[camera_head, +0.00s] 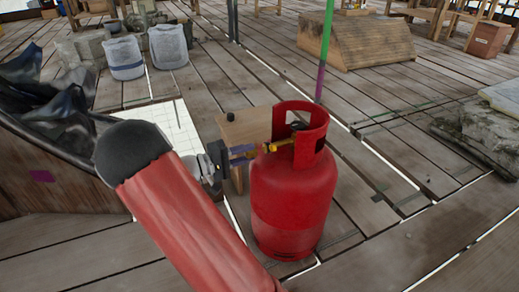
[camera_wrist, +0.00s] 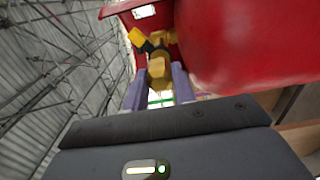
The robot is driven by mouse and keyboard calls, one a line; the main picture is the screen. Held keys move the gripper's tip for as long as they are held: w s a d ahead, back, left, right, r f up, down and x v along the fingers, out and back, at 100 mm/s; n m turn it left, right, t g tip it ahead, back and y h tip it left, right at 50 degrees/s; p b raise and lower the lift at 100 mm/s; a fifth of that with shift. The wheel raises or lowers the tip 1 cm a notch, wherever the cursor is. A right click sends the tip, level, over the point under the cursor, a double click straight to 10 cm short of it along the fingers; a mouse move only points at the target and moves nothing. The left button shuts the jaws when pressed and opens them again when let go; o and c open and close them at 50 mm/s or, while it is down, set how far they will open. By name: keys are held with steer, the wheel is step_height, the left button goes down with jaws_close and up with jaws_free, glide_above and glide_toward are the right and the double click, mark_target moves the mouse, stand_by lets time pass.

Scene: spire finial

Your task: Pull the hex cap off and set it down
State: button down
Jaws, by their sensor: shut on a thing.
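A red gas cylinder (camera_head: 290,205) stands upright on the plank floor, with a brass valve (camera_head: 281,144) inside its collar. In the wrist view the valve (camera_wrist: 150,42) shows ahead of the fingers, under the red collar. My gripper (camera_head: 250,150) reaches in from the left at valve height. Its purple fingers (camera_wrist: 158,88) are shut on the brass hex cap (camera_wrist: 158,70) at the valve's near end. The cap lines up with the valve; I see no clear gap between them. The fingers partly hide the cap in the head view.
A small wooden stand (camera_head: 246,126) with a dark knob-like piece (camera_head: 230,116) on it is close behind my gripper, left of the cylinder. A green and purple pole (camera_head: 325,45) rises behind. Two grey buckets (camera_head: 124,58) and a wooden ramp-like block (camera_head: 357,42) stand farther back.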

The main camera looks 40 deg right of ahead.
mark_target(245, 154)
steer(key=shift+v, duration=1.65)
